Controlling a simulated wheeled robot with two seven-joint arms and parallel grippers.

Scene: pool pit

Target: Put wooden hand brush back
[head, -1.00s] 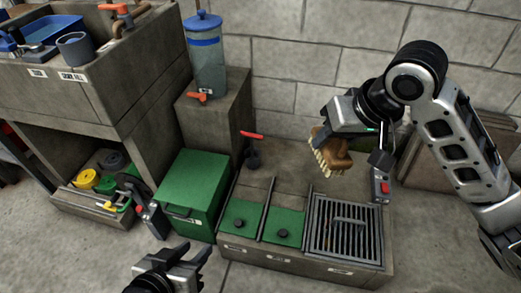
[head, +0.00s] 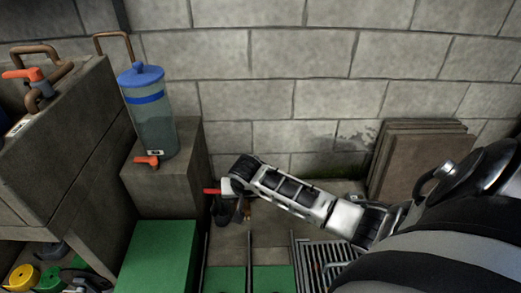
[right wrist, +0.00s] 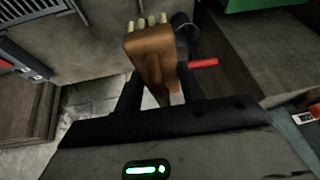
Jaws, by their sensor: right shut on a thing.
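The wooden hand brush (right wrist: 152,48) is brown with cream bristles. In the right wrist view its block is held between the dark fingers of my right gripper (right wrist: 160,88), with the bristles pointing away, toward the top of the picture. In the head view my arm hides most of the brush; only a small brown part (head: 247,206) shows below the wrist. The gripper is low over the concrete ledge, beside a red-handled dark fitting (head: 213,191). I cannot tell whether the brush touches the ledge. My left gripper is out of view.
A blue-lidded water container (head: 150,110) stands on a concrete block to the left. A green box (head: 158,258) and a metal grate (head: 318,258) are in front. Flat boards (head: 415,160) lean on the wall at the right. The red handle (right wrist: 203,63) is close to the brush.

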